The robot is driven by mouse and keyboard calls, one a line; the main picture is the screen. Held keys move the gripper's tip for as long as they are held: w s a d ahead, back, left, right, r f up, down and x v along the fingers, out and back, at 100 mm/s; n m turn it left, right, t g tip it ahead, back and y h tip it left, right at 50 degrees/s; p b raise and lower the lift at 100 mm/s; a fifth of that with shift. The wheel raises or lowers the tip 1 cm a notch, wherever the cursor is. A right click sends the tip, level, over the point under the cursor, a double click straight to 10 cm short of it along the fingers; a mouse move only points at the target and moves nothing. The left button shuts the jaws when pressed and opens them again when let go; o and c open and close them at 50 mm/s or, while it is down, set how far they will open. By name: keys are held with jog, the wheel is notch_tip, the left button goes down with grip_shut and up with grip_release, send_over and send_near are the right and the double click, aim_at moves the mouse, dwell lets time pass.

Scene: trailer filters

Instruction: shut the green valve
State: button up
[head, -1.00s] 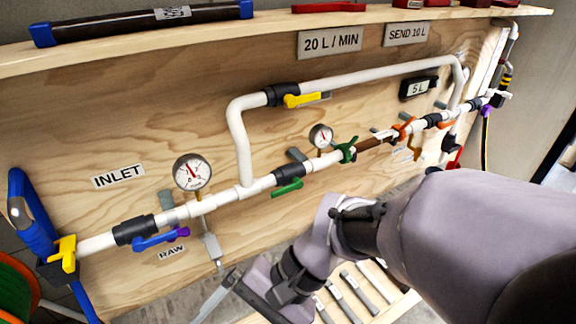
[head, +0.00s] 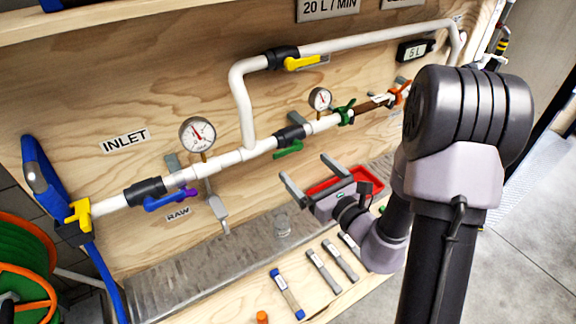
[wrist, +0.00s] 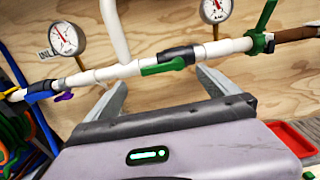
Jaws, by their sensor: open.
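The green valve has a black body (head: 290,134) on the white pipe and a green lever (head: 288,149) just below it. The lever lies roughly along the pipe. In the wrist view the green lever (wrist: 163,67) shows at the top middle, under the black body (wrist: 180,54). My gripper (head: 304,168) is open and empty, below and in front of the lever. In the wrist view its two fingers (wrist: 161,78) point up toward the pipe, one to each side of the lever. I cannot tell the exact gap; no contact shows.
A blue lever (head: 168,200) sits left on the same pipe, a yellow lever (head: 302,62) on the upper bypass. Gauges (head: 198,134) and a green clamp (head: 346,112) flank the valve. A red tray (head: 343,184) lies behind my gripper. Tools (head: 288,294) lie on the front ledge.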

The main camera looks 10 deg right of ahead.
aim_at(289, 149)
jog(key=b+x, duration=0.1)
jog(key=x, duration=0.8)
jog(key=shift+w+a, duration=0.1)
jog(key=shift+w, duration=0.25)
jog(key=c, duration=2)
jog(key=shift+c, duration=0.2)
